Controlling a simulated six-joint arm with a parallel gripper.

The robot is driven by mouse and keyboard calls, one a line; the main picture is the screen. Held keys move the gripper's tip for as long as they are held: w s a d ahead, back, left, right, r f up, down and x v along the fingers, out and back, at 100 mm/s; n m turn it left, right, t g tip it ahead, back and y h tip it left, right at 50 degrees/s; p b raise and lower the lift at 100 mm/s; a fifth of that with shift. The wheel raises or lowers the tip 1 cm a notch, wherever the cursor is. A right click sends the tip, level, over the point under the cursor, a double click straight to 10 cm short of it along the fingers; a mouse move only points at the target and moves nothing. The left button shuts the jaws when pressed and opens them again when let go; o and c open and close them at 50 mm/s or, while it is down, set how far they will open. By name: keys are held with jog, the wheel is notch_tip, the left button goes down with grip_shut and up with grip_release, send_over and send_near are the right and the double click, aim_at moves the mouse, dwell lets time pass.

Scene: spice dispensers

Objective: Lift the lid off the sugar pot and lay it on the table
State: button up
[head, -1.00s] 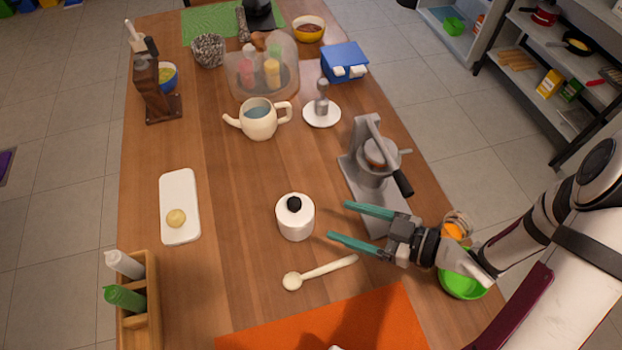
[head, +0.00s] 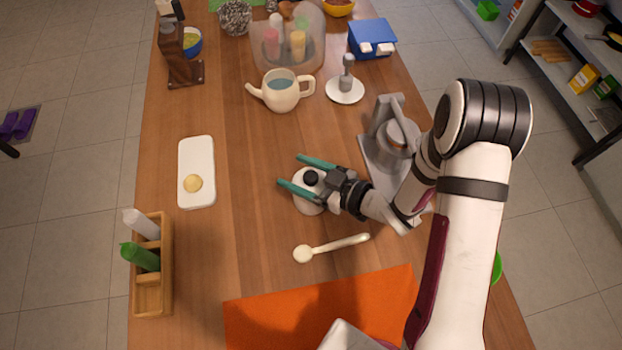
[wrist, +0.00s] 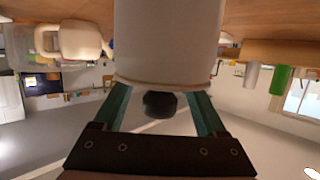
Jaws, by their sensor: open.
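The white sugar pot (head: 308,208) stands upright on the wooden table, with its lid on and a round black knob (head: 311,178) on top. My gripper (head: 300,172) is over the pot, its two teal fingers open on either side of the knob. In the wrist view, which looks upside down, the pot body (wrist: 167,40) fills the upper middle. The knob (wrist: 160,104) shows between the fingers, with a gap on each side. The fingertips reach the pot's rim; I cannot tell whether they touch it. My gripper partly hides the lid in the head view.
A cream spoon (head: 335,246) lies in front of the pot, and an orange mat (head: 320,308) lies nearer. A grey press (head: 382,158) stands close behind my gripper. A white tray (head: 196,150) lies at left. Bare table lies between tray and pot.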

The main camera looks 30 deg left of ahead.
grip_shut()
jog(key=shift+r, duration=0.1)
jog(key=r, duration=0.3)
jog(key=d+r, duration=0.1)
jog(key=shift+w+r, duration=0.25)
jog(key=shift+r, duration=0.05)
jog(key=w+d+r+m+t+h, duration=0.2)
jog(key=w+d+r+m+t, duration=0.25)
jog(key=w+d+r, duration=0.4)
jog(key=w+d+r+m+t+h, duration=0.1)
jog(key=w+d+r+m+t, duration=0.3)
jog(key=d+r, duration=0.65)
jog(key=w+d+r+m+t+h, duration=0.1)
jog(key=d+r+m+t+h, duration=0.4)
jog(key=d+r, duration=0.5)
jog(key=d+m+h, duration=0.1)
jog(key=d+h, duration=0.1)
jog(key=d, duration=0.1)
